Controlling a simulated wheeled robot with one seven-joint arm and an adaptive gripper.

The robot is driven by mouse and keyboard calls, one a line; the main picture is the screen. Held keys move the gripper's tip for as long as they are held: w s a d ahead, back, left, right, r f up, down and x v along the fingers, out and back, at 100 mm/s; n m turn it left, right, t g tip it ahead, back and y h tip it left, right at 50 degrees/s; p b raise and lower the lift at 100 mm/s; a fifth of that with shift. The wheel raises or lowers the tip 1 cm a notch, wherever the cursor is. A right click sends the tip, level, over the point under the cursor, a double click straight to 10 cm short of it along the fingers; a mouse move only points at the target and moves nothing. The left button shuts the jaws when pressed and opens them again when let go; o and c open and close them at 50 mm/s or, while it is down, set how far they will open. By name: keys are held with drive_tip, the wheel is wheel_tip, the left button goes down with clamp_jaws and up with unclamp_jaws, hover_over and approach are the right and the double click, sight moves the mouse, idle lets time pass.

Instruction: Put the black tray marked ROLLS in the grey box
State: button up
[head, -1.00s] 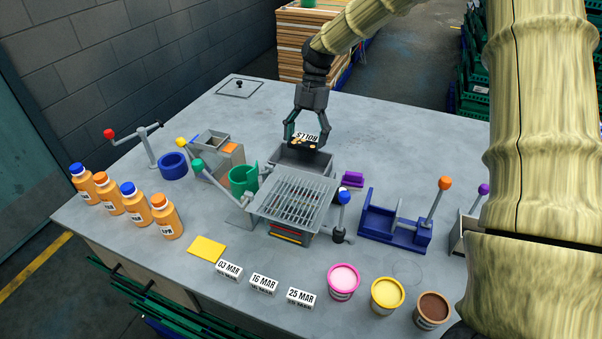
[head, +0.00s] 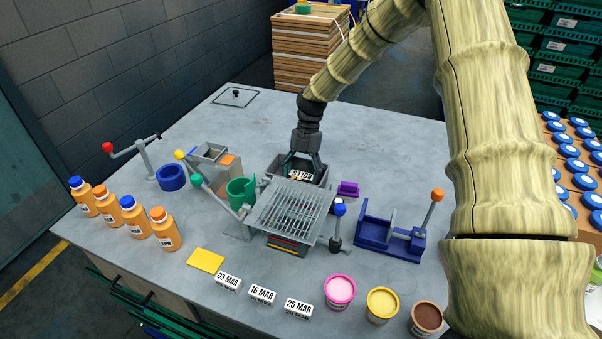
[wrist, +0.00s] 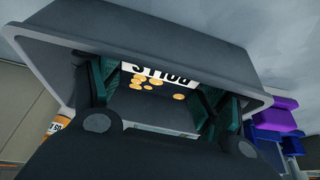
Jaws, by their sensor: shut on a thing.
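The black tray marked ROLLS (head: 301,175) is between the fingers of my gripper (head: 301,166), which is shut on it. Its white label and several small golden rolls show in the wrist view (wrist: 158,84). The grey box (head: 277,170) stands behind the slotted grate on the table. My gripper and the tray are down at the box's opening, inside its rim as the wrist view shows the box wall (wrist: 150,35) around them. The underside of the tray is hidden, so I cannot tell whether it touches the box floor.
The slotted metal grate (head: 291,208) stands directly in front of the box. A green cup-shaped holder (head: 241,191) is at its left and a small purple block (head: 348,189) at its right. A blue fixture (head: 390,236) is farther right. The table behind the box is clear.

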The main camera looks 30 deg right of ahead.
drive_tip(key=shift+f, duration=0.1)
drive_tip(key=o, duration=0.8)
drive_tip(key=shift+c, duration=0.2)
drive_tip(key=b+v, duration=0.3)
drive_tip(key=v, duration=0.9)
drive_tip(key=shift+b, duration=0.3)
